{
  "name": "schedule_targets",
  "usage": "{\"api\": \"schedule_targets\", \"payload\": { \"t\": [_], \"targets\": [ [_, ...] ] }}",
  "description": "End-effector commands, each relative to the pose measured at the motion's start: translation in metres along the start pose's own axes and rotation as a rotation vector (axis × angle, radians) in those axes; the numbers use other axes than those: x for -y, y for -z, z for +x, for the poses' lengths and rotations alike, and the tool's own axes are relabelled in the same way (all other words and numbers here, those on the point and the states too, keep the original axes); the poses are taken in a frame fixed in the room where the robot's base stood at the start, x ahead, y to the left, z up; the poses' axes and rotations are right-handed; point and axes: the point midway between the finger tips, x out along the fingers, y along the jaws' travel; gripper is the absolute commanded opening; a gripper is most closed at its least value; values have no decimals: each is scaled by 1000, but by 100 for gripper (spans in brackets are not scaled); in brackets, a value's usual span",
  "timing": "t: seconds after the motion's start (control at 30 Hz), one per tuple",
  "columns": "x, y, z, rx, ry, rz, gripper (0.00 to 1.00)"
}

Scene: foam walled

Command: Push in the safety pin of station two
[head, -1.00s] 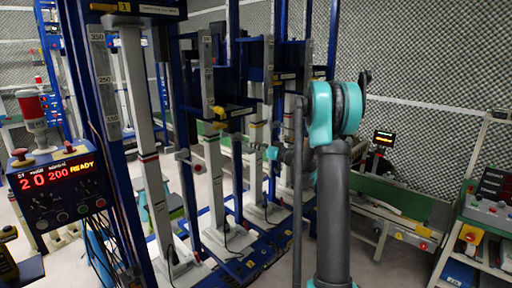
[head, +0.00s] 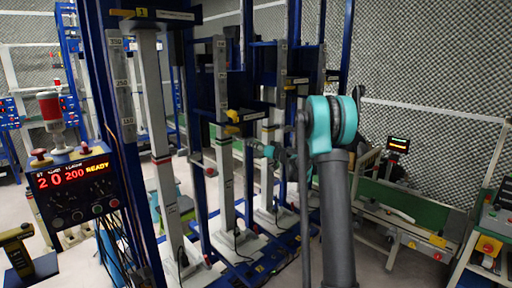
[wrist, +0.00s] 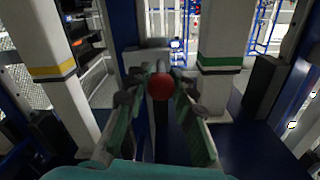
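A round red knob (wrist: 161,86), which looks like the safety pin's head, is in the middle of the wrist view in front of a grey block (wrist: 148,58). My gripper (wrist: 158,98) is open, with one finger left and one right of the knob. Clear gaps show on both sides, and I cannot tell how deep the knob lies between the fingers. In the head view my gripper (head: 262,150) is among the white columns, partly behind my arm. The knob at my gripper cannot be made out there. No station number is readable near the knob.
A white column with a yellow band (wrist: 53,70) stands left of my gripper, one with a green band (wrist: 220,62) right. A control box (head: 76,190) at the left reads 2, 0, 200, READY. A green-topped conveyor (head: 400,200) stands right of my arm.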

Motion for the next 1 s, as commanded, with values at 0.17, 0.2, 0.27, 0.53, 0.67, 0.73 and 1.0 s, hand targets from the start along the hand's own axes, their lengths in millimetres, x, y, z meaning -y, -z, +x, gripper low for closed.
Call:
{"api": "schedule_targets", "payload": {
  "t": [0.17, 0.2, 0.27, 0.53, 0.67, 0.73, 1.0],
  "targets": [
    [0, 0, 0, 1, 1, 0, 44],
    [0, 0, 0, 1, 1, 0, 44],
    [0, 0, 0, 1, 1, 0, 44],
    [0, 0, -8, 1, 1, -1, 44],
    [-1, 0, -27, 0, -1, -1, 44],
    [0, 0, -41, 0, -1, -1, 44],
    [0, 0, -94, 1, 0, -1, 44]
  ]
}}
